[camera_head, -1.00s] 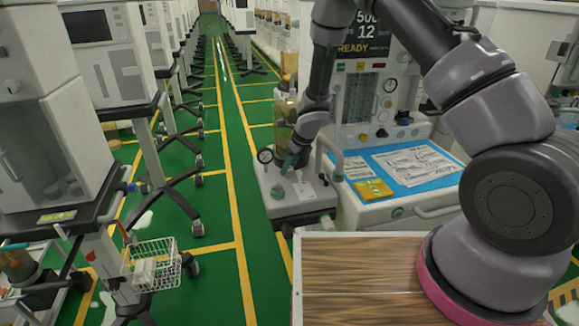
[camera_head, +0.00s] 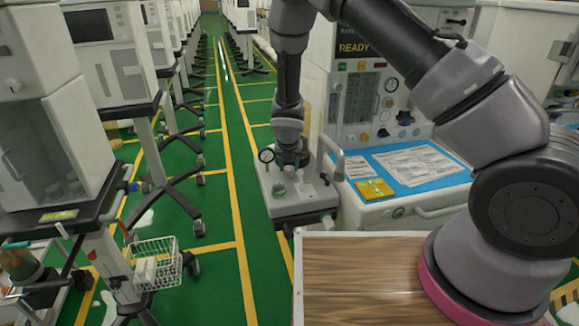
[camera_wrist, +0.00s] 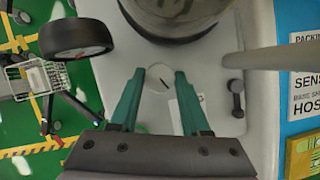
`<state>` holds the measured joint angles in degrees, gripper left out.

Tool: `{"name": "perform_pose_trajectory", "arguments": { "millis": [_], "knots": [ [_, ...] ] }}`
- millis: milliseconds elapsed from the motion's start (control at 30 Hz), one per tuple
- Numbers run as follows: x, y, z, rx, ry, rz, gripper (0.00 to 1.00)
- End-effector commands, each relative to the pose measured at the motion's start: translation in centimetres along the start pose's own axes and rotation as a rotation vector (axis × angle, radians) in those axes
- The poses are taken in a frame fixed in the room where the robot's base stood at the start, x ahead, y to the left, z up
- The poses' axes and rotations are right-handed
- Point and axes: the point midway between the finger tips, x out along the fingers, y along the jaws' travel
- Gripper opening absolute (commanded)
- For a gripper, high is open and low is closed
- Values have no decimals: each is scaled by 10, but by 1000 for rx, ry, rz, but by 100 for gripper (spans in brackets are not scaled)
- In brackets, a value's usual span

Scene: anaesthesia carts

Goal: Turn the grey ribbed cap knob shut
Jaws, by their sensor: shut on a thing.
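The grey cap knob (camera_wrist: 158,82) shows in the wrist view as a pale round top with a short dark mark, between my two teal fingers. My gripper (camera_wrist: 160,76) points down at it, with one finger on each side, and is shut on it. The ribs are too small to make out. In the head view my gripper (camera_head: 291,160) is low over the grey shelf unit (camera_head: 298,211) at the machine's left side, and it hides the knob there.
A black-rimmed gauge (camera_head: 266,155) stands close to the left of my gripper. A small greenish knob (camera_head: 278,190) sits in front on the same unit. A pale upright handle (camera_head: 332,163) rises to the right. A blue work surface (camera_head: 368,163) with papers lies further right.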

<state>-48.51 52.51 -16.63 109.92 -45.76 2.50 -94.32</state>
Motion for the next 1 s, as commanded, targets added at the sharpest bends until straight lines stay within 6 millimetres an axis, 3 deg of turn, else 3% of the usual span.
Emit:
{"name": "perform_pose_trajectory", "arguments": {
  "millis": [1000],
  "knots": [
    [2,5,3,891,0,-369,0]
  ]
}}
